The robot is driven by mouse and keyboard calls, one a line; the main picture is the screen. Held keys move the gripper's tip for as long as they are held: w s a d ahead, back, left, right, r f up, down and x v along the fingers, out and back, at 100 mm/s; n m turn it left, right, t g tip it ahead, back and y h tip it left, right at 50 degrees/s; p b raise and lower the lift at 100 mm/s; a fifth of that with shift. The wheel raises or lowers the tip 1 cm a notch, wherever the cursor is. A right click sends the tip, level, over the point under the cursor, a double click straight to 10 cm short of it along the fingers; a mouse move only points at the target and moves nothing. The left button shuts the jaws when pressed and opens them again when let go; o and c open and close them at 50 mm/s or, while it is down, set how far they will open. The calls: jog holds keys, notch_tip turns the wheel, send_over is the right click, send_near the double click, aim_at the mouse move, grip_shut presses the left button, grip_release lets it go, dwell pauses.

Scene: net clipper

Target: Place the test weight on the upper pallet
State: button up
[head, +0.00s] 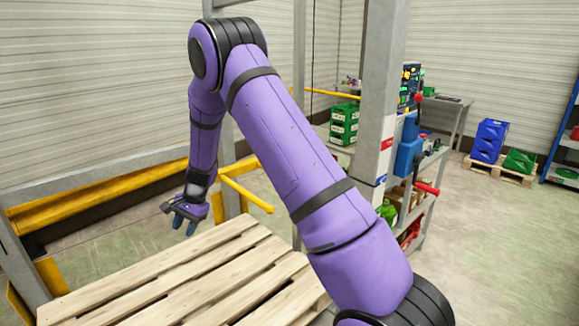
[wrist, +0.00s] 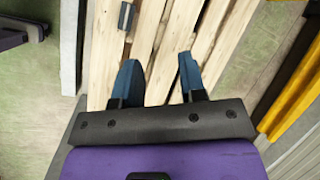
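A wooden slatted pallet (head: 160,292) fills the lower left of the head view; its planks (wrist: 220,45) also show below my gripper in the wrist view. A small dark grey, cylinder-like object (wrist: 126,16), which looks like the test weight, is on the planks near the top of the wrist view. I cannot make it out in the head view. My gripper (head: 184,222) is over the far left part of the pallet, pointing down. In the wrist view its two blue fingers (wrist: 158,60) are apart with nothing between them, and the grey object lies beyond the left finger.
A yellow rail (head: 245,193) and a grey post (head: 376,90) stand just beyond the pallet. A shelf with red-handled tools (head: 425,187) is at right of the post. Blue crates (head: 489,140) sit on a far pallet. Open floor lies at right.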

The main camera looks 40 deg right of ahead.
jog(key=s+r+n, duration=0.2)
jog(key=s+r, duration=0.4)
jog(key=r, duration=0.3)
jog(key=s+r+n+t+h, duration=0.1)
jog(key=s+r+n, duration=0.1)
jog(key=s+r, duration=0.55)
jog(key=s+r+n, duration=0.2)
jog(key=s+r, duration=0.2)
jog(key=r, duration=0.6)
jog(key=s+d+r+n+t+h, duration=0.1)
jog(key=s+d+r+n+h, duration=0.1)
jog(key=s, duration=1)
jog(key=s+d+r+n+t+h, duration=0.1)
jog(key=s+d+r+n+t, duration=0.1)
jog(key=s, duration=1)
notch_tip(320, 180, up, 2)
jog(key=shift+s+d+r+n+h, duration=0.1)
jog(key=shift+s+d+n+h, duration=0.25)
jog(key=shift+n, duration=0.45)
